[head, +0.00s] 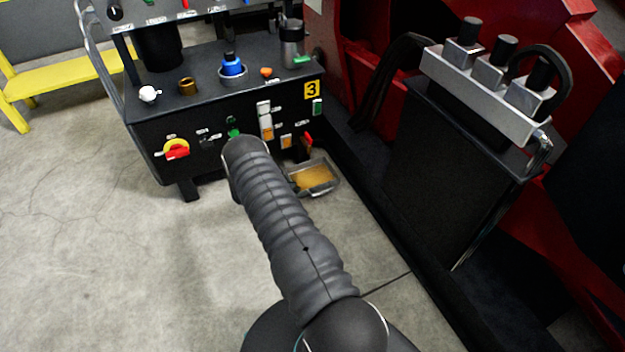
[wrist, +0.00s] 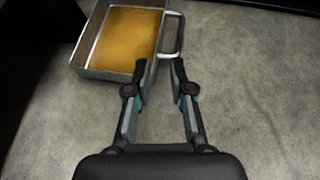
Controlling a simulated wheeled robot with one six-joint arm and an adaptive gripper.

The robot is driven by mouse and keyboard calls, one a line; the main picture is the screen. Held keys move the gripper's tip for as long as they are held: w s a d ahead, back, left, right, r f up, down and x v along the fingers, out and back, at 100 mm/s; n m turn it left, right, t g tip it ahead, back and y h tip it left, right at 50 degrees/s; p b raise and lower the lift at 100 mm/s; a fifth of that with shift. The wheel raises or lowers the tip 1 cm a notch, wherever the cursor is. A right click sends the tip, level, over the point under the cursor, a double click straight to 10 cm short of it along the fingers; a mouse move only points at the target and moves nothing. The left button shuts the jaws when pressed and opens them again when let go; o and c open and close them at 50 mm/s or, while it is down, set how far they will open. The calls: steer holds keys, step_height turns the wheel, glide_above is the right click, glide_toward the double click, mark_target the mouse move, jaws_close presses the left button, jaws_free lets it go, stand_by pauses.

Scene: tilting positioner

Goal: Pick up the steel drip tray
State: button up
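The steel drip tray (head: 316,178) sits on the concrete floor in front of the black control cabinet, with amber liquid in it. In the wrist view the steel drip tray (wrist: 98,72) lies at the top left, with a loop handle on its right side. My gripper (wrist: 160,66) is open, its two fingertips just short of the tray's near right corner and the lower end of the handle. Nothing is held between the fingers. In the head view my arm hides the gripper and the tray's left part.
The black control cabinet (head: 215,128) with knobs and switches stands directly behind the tray. A dark machine base with a metal valve block (head: 485,92) stands to the right. A yellow bench (head: 62,78) is at the far left. The floor (head: 90,240) at left is clear.

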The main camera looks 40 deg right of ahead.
steer(key=x, duration=0.7)
steer(key=shift+s+d+f, duration=0.15)
steer(key=shift+d+f, duration=0.05)
steer(key=shift+f, duration=0.2)
steer(key=shift+d+r+x, duration=0.1)
steer(key=shift+r+x, duration=0.1)
steer(key=shift+x, duration=1.45)
steer(key=shift+d+r+x, duration=0.1)
steer(key=shift+r+x, duration=0.1)
steer(key=shift+x, duration=1.45)
jaws_close()
steer(key=shift+r, duration=0.1)
